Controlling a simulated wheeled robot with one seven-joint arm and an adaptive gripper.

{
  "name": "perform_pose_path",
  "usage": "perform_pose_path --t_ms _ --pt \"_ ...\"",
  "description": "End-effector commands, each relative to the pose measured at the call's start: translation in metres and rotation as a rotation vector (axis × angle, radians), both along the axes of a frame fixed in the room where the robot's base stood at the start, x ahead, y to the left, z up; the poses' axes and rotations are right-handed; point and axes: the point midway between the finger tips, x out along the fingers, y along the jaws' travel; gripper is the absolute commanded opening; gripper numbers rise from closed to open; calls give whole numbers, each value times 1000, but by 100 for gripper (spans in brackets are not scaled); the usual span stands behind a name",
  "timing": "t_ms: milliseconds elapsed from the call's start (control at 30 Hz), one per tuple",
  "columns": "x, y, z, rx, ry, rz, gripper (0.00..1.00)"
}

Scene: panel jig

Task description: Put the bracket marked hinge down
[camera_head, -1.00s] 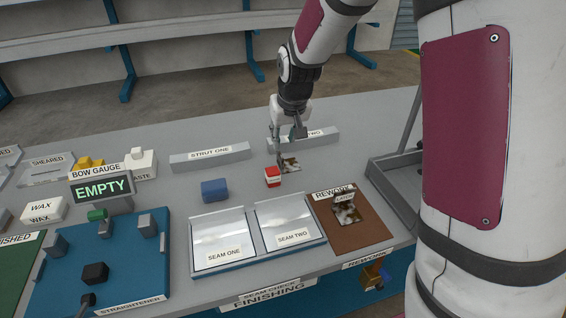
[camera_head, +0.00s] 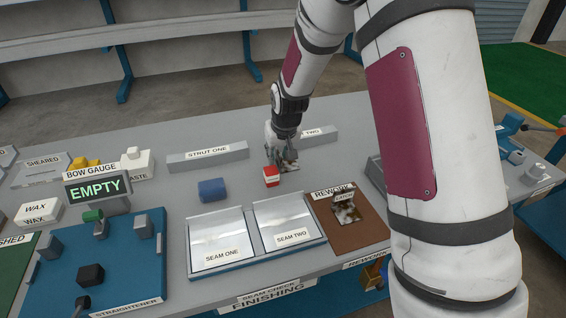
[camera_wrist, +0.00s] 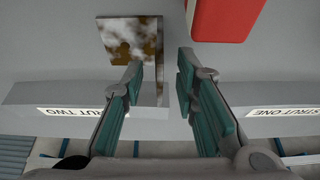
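A mottled brown and white bracket (camera_head: 290,160) lies on the grey bench near the strut marked TWO; my gripper partly hides it in the head view. It also shows in the wrist view as a square mottled plate (camera_wrist: 131,38) with a brown edge. I cannot read any hinge mark on it. My gripper (camera_head: 281,166) is low over the bench beside it. Another mottled bracket (camera_head: 346,211) with a small label stands on the brown REWORK mat (camera_head: 368,228).
A red block (camera_head: 271,176) sits close to my gripper, and a blue block (camera_head: 211,190) is farther left. The struts marked ONE (camera_head: 207,157) and TWO (camera_head: 318,136) stand behind. Two seam plates (camera_head: 218,238) lie in front. The gauge display (camera_head: 97,187) reads EMPTY.

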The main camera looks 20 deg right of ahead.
Motion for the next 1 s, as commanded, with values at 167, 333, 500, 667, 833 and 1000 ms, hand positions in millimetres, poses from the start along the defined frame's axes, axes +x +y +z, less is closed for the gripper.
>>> perform_pose_path --t_ms 167,333,500,667,833,1000 --pt "0 0 0 0 0 0 7" --pt "0 0 0 0 1 0 0" --pt "0 0 0 0 0 0 0" --pt "0 0 5 0 -1 0 0" --pt "0 0 31 0 -4 0 0" --pt "1 0 65 0 -5 0 0"
